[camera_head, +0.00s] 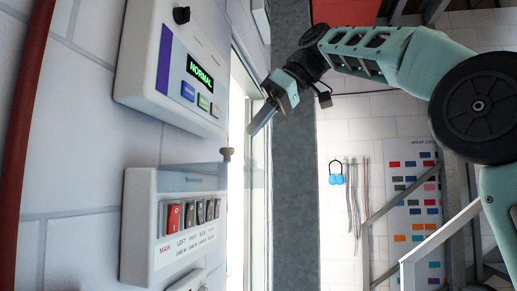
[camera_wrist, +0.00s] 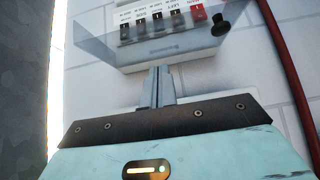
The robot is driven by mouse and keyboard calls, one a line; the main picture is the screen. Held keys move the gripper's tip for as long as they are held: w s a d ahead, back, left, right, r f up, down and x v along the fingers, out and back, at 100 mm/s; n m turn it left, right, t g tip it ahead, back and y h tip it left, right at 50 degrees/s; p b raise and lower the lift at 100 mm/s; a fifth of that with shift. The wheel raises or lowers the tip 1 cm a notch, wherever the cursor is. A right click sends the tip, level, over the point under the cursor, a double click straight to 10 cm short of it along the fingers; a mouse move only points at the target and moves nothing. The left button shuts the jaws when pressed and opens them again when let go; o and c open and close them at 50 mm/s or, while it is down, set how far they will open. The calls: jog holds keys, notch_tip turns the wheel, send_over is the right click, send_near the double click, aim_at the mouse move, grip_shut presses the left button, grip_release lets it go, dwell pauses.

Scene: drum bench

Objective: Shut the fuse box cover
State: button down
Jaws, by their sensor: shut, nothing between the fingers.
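The fuse box (camera_head: 138,235) is a pale box on the white wall at left, with one red switch and several dark ones exposed. Its clear cover (camera_head: 190,176) stands open, sticking out from the box's top edge, with a dark knob (camera_head: 226,154) at its outer edge. In the wrist view, upside down, the tinted cover (camera_wrist: 95,48) and knob (camera_wrist: 220,24) show in front of the switches. My gripper (camera_head: 258,122) is shut and empty, up and right of the knob in the head view, apart from it. Its closed fingers (camera_wrist: 158,84) point towards the box.
A control panel (camera_head: 150,75) with a green "NORMAL" display and a black knob is on the wall above the fuse box. A red pipe (camera_head: 30,120) runs along the wall at far left. A color chart (camera_head: 412,205) and hanging cables (camera_head: 355,195) are in the background.

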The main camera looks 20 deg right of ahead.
jog(key=shift+f, duration=2.05)
jog(key=shift+d+b, duration=0.1)
jog(key=shift+b, duration=0.2)
